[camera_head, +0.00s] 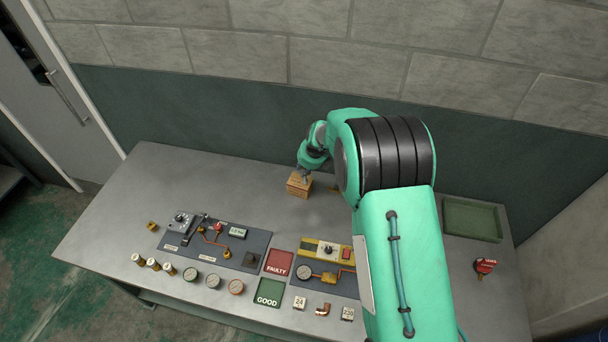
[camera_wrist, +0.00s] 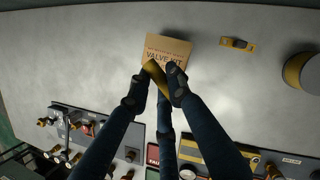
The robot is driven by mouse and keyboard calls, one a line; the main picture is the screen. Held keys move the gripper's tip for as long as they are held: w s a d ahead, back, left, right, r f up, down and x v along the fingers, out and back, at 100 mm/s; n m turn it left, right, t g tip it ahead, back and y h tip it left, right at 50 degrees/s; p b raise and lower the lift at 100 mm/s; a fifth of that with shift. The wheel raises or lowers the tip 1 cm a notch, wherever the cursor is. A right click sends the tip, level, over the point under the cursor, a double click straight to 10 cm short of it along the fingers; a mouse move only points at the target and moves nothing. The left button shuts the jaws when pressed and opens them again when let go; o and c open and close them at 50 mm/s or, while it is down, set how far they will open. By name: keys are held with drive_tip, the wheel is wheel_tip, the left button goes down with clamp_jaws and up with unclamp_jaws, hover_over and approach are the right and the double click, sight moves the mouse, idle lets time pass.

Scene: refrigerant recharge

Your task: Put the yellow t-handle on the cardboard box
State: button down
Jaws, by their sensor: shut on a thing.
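The cardboard box (camera_head: 298,186) stands on the grey table left of my arm. In the wrist view the box (camera_wrist: 172,44) shows printed lettering reading "VALVE KIT". My gripper (camera_wrist: 157,85) is shut on the yellow t-handle (camera_wrist: 154,72), which lies between the fingertips and overlaps the near part of the box in this view. I cannot tell whether the handle touches the box. In the head view my gripper (camera_head: 307,176) is right at the box, and the handle cannot be made out there.
A small yellow part (camera_wrist: 237,43) lies right of the box. A panel with gauges and valves (camera_head: 215,243) stands in front, beside a red FAULTY tray (camera_head: 279,262) and a green GOOD tray (camera_head: 270,292). A green tray (camera_head: 472,218) is at the right. The table left of the box is clear.

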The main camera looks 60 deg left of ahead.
sight(304, 180)
drive_tip(key=shift+f+p, duration=0.35)
drive_tip(key=shift+f, duration=1.3)
drive_tip(key=shift+f, duration=0.1)
drive_tip(key=c, duration=1.6)
unclamp_jaws()
drive_tip(key=shift+v, duration=0.8)
drive_tip(key=b+v, duration=0.1)
drive_tip(key=v, duration=0.9)
drive_tip(key=shift+d+r+b, duration=0.15)
drive_tip(key=shift+r+b, duration=0.05)
drive_tip(key=shift+b, duration=0.2)
drive_tip(key=shift+r, duration=0.1)
